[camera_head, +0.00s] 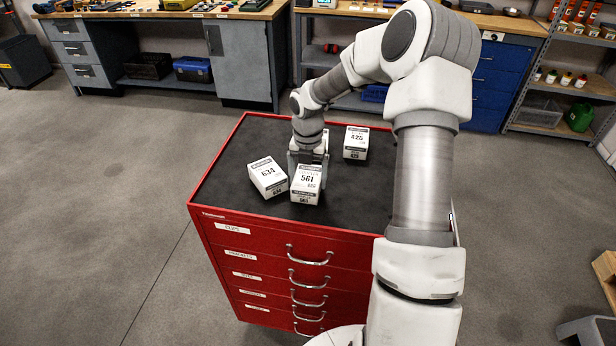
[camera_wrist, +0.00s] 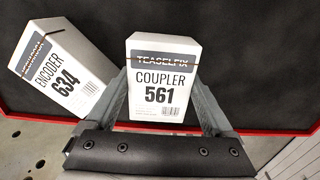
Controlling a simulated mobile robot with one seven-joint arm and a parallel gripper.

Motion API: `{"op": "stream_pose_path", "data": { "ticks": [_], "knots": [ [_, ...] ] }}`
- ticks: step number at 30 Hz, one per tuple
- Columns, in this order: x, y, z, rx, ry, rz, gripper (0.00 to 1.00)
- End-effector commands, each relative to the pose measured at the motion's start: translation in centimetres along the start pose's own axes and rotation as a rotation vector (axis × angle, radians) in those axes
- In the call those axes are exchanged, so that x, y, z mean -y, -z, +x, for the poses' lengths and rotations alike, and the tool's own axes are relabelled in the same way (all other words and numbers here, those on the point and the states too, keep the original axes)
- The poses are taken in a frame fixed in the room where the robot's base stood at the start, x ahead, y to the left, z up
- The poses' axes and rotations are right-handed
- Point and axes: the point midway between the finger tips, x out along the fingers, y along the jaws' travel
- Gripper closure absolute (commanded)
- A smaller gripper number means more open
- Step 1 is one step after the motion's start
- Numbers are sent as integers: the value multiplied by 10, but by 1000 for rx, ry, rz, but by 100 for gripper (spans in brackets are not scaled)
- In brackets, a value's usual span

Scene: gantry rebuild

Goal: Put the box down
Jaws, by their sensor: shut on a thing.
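A white box marked 561 (camera_head: 306,184) is held between the fingers of my gripper (camera_head: 308,160), over the black top of the red tool cabinet (camera_head: 222,193). In the wrist view the same box, labelled Coupler 561 (camera_wrist: 160,85), sits between both fingers (camera_wrist: 163,98). It looks upright in the head view; I cannot tell whether its base touches the top. A white box marked 634 (camera_head: 268,177) is close on its left, tilted in the wrist view (camera_wrist: 62,75). A white box marked 425 (camera_head: 355,142) stands farther back to the right.
The cabinet top has bare room at its back left and on its right side. The cabinet's drawers with handles (camera_head: 309,254) face the front. Workbenches (camera_head: 180,14) and a blue cabinet (camera_head: 500,80) stand behind, with a shelf unit (camera_head: 575,88) at right.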

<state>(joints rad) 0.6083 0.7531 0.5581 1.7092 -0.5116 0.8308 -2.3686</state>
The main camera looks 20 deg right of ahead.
Motion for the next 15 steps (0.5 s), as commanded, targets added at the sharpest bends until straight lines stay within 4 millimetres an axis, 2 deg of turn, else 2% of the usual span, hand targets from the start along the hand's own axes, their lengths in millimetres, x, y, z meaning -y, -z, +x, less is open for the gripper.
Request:
{"op": "stream_pose_path", "data": {
  "ticks": [8, 9, 11, 15],
  "knots": [
    [0, -1, 2, 2, 0, 0, 97],
    [0, 0, 2, 1, 0, 1, 11],
    [0, 0, 2, 1, 0, 1, 0],
    [0, 0, 2, 1, 0, 1, 0]
  ]
}}
